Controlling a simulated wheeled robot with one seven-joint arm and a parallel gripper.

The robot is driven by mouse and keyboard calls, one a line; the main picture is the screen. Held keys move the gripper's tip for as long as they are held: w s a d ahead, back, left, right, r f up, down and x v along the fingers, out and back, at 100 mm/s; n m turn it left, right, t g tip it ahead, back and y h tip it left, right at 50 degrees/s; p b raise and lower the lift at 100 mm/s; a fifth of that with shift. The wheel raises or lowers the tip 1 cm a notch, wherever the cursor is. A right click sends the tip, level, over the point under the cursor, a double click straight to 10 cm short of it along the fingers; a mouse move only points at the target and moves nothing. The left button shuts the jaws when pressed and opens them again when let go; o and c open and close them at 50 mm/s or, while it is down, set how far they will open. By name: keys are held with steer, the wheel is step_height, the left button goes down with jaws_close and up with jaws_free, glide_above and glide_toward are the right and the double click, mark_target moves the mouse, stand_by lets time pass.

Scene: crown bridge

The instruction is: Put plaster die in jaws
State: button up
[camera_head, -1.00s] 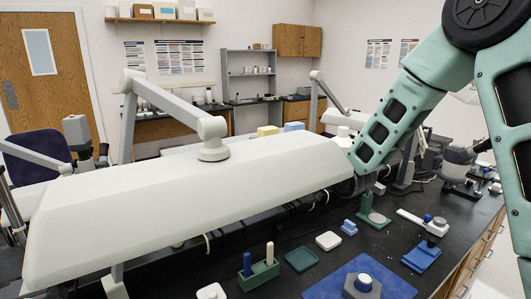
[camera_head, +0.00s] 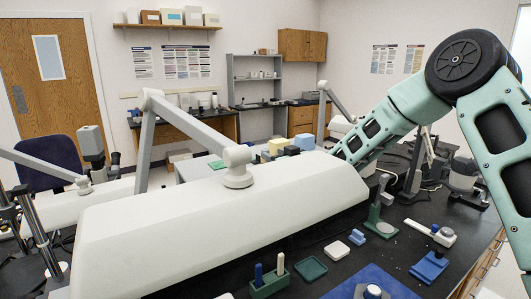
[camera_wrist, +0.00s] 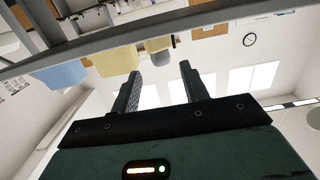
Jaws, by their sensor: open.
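I cannot make out the plaster die for certain. A pale round-topped piece (camera_head: 372,291) in a grey block sits at the bottom edge of the head view, cut off by the frame. A small grey-and-white device on a blue base (camera_head: 430,266) stands at the right of the bench; whether it has the jaws is unclear. My gripper (camera_wrist: 160,78) is open and empty in the wrist view, its two dark fingers apart. In the head view the long white hood hides most or all of it. Neither bench piece shows between the fingers.
The long white hood (camera_head: 215,215) spans the bench. On the black bench are a green holder with pegs (camera_head: 268,283), a green tray (camera_head: 311,268), a white pad (camera_head: 337,250) and a green stand (camera_head: 380,225). Yellow (camera_wrist: 110,60) and blue (camera_wrist: 60,75) blocks show in the wrist view.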

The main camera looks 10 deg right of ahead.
mark_target(267, 150)
steer(key=p+x, duration=0.2)
steer(key=x, duration=0.1)
steer(key=p+x, duration=0.1)
steer(key=x, duration=0.1)
steer(key=shift+a+r, duration=0.15)
steer(key=shift+r, duration=0.1)
steer(key=shift+w+a+f+p, duration=0.1)
steer(key=shift+w+f+p, duration=0.05)
steer(key=shift+w+p, duration=0.2)
jaws_close()
